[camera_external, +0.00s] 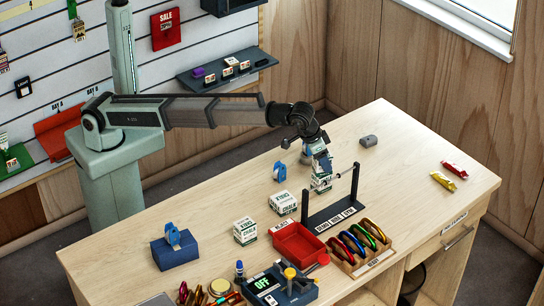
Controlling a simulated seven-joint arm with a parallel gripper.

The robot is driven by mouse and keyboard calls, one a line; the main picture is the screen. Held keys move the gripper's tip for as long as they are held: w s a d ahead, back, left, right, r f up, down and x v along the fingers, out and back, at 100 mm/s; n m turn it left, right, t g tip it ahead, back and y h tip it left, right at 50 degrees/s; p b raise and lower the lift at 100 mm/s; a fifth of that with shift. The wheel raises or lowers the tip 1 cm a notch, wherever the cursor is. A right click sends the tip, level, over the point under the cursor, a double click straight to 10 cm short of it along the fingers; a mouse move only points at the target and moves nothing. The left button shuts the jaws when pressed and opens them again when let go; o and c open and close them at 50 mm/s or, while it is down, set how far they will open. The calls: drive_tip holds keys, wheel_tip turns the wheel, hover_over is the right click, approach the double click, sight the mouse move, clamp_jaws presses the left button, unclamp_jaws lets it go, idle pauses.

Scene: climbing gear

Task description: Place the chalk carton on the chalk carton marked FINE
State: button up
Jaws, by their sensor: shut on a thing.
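My gripper (321,173) points down over the table and is shut on a white and green chalk carton (321,185). Two similar chalk cartons stand on the table to the left: one (282,204) is nearer to my gripper, the other (245,232) farther left and forward. Both show "CHALK" lettering. The word FINE is too small to make out on any carton.
A black two-post rack (335,216) stands close right of the held carton. In front are a red tray (297,243) and a wooden carabiner holder (372,260). A blue block (174,250) is at left. Yellow and red packets (443,182) lie right. The back right table is mostly clear.

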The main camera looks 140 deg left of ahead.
drive_tip(key=o, duration=1.1)
drive_tip(key=shift+f, duration=0.1)
drive_tip(key=v, duration=1.2)
drive_tip(key=shift+s+d, duration=0.1)
